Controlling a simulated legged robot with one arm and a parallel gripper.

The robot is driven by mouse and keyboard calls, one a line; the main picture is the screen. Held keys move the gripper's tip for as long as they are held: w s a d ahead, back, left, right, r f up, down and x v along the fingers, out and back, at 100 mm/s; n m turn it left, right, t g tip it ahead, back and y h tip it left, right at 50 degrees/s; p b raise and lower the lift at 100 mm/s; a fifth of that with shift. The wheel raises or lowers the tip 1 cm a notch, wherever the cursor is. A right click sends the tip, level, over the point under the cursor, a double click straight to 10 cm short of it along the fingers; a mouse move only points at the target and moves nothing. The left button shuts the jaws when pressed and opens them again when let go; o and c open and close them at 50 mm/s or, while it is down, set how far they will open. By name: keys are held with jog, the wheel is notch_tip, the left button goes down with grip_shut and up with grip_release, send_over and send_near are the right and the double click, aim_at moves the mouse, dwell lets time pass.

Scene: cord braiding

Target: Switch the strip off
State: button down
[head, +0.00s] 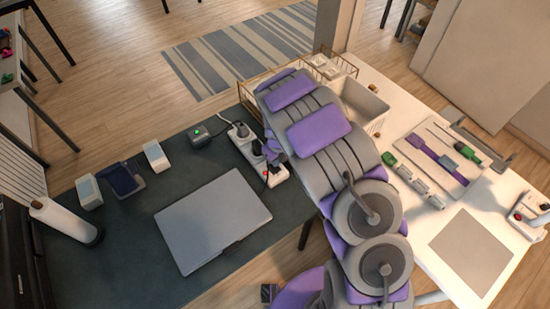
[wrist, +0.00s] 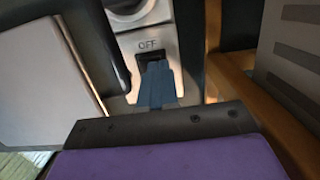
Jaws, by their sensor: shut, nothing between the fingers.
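The white power strip (head: 243,143) lies on the dark desk in the head view, with plugs in it and a small red spot near its near end. In the wrist view the strip's end (wrist: 128,45) shows the word OFF above a dark rocker switch (wrist: 148,58). My gripper (head: 272,150) is shut and empty, over the near part of the strip. In the wrist view its blue-grey fingertips (wrist: 157,80) overlap the lower part of the switch. I cannot tell whether they touch it, and they hide part of it.
A closed grey laptop (head: 212,220) lies left of the strip. A black adapter with a green light (head: 199,135) and a white block (head: 156,156) stand further left. A white table (head: 400,115) with tools adjoins on the right; my arm crosses above the gap.

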jog(key=shift+a+f, duration=0.15)
jog(key=shift+a, duration=0.65)
jog(key=shift+s+d, duration=0.15)
jog(key=shift+d, duration=0.2)
jog(key=shift+s+d+p, duration=0.45)
jog(key=shift+s, duration=0.1)
jog(key=shift+r, duration=0.25)
